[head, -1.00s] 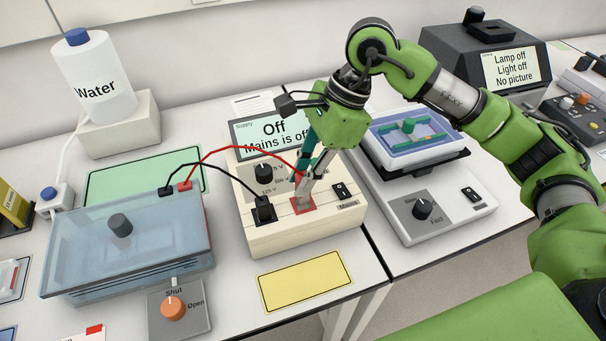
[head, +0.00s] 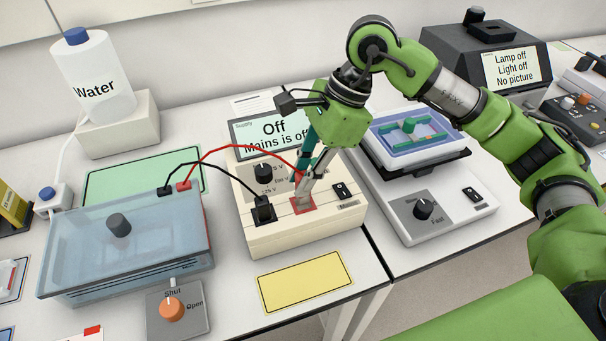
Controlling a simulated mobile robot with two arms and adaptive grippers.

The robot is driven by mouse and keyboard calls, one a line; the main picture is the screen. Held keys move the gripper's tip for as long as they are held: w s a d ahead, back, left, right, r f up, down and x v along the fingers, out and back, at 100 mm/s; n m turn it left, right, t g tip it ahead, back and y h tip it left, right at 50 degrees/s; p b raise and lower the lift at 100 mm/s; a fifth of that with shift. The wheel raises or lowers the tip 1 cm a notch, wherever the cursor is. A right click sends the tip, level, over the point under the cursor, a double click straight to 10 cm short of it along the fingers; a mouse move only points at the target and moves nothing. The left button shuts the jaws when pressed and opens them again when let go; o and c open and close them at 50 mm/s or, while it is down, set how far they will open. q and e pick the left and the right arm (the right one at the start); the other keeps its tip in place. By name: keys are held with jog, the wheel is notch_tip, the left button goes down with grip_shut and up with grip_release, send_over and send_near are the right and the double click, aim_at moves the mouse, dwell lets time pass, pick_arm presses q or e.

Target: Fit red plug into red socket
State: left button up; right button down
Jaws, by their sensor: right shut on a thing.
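The power supply (head: 280,238) is a cream box with a screen reading "Off, Mains is off". The red socket (head: 309,208) is the red-bordered patch on its front right. My right gripper (head: 299,201) points down at this patch, shut on the red plug, which its fingers mostly hide. I cannot tell how deep the plug sits. The red lead (head: 240,149) arcs from the gripper to the tank's red terminal (head: 184,185). The black plug (head: 263,210) stands in the black socket on the left. My left gripper is not in view.
A lidded blue tank (head: 130,235) stands left, with a Shut/Open knob box (head: 178,312) in front. A rocker device (head: 425,210) with a tray stands right of the supply. The yellow mat (head: 305,282) in front is clear. A water bottle (head: 92,80) stands at the back left.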

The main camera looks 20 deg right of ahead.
aim_at(297, 201)
jog(key=shift+b, duration=0.6)
dwell(0.7)
jog(key=shift+f+b, duration=1.85)
jog(key=shift+b, duration=0.1)
jog(key=c, duration=1.8)
grip_release()
jog(key=shift+r, duration=0.1)
jog(key=v, duration=1.1)
jog(key=shift+d+r, duration=0.15)
jog(key=shift+r, duration=0.25)
jog(key=shift+r, duration=0.1)
